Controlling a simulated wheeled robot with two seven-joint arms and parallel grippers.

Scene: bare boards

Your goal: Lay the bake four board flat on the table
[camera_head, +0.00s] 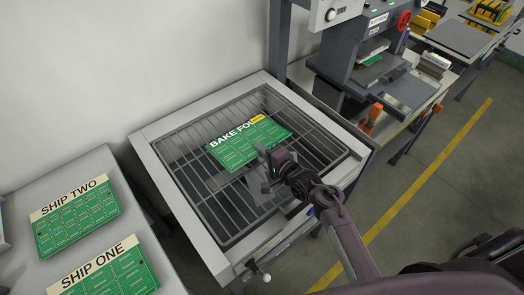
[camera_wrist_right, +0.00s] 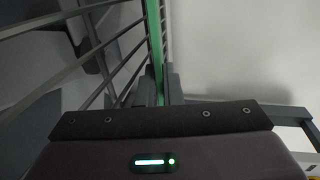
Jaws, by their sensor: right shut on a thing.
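The bake four board (camera_head: 240,150) is a green panel with a white "BAKE FO…" heading strip and a yellow tag at its upper right. It is over the wire rack of a grey-framed bay in the head view. My right gripper (camera_head: 270,165) is shut on its near edge. In the right wrist view the board shows edge-on as a green strip (camera_wrist_right: 156,35), between the fingers (camera_wrist_right: 160,88). I cannot tell whether the board touches the rack. My left gripper is not in view.
The wire rack (camera_head: 235,218) sits inside a pale frame (camera_head: 190,235). At left, a grey table (camera_head: 85,170) holds the ship two board (camera_head: 75,217) and ship one board (camera_head: 115,275). A dark press machine (camera_head: 350,60) stands at right, beyond the frame. A wall is behind.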

